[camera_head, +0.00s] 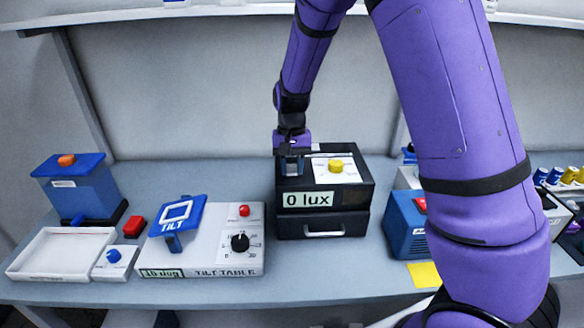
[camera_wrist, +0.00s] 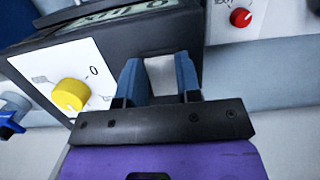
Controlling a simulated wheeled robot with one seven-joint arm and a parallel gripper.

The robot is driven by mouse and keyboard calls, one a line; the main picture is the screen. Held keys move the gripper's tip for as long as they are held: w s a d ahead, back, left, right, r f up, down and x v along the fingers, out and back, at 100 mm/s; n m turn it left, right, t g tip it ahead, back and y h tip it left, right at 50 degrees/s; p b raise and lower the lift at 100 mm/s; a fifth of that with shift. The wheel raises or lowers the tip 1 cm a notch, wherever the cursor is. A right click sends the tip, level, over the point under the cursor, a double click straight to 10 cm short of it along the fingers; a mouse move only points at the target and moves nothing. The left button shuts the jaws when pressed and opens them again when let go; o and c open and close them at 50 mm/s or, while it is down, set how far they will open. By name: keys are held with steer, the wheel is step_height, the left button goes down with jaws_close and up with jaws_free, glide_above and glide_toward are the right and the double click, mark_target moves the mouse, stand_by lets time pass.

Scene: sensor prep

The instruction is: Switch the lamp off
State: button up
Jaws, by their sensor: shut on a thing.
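A black box (camera_head: 357,201) with a "0 lux" display (camera_head: 310,199) stands mid-bench and is likely the lamp unit. Its top has a white panel with a yellow knob (camera_head: 336,166), also seen in the wrist view (camera_wrist: 71,94). My gripper (camera_head: 291,166) points down at the left part of the box top, left of the knob. In the wrist view its blue fingers (camera_wrist: 160,78) are closed around a pale grey piece (camera_wrist: 161,76) at the box. The fingers hide most of this piece, so its full shape cannot be told.
Further left are a white tray (camera_head: 62,252), a red block (camera_head: 134,227) and a blue box (camera_head: 78,187). A blue unit (camera_head: 403,226) stands right, partly behind my arm.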

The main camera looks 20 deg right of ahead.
mark_target(292, 165)
steer(key=shift+w+r+g, duration=0.1)
steer(key=shift+w+g, duration=0.1)
steer(key=shift+g, duration=0.4)
steer(key=o, duration=0.9)
steer(key=shift+d, duration=0.1)
steer(key=v, duration=1)
steer(key=shift+d+r, duration=0.2)
steer(key=shift+r, duration=0.2)
steer(key=shift+y, duration=0.3)
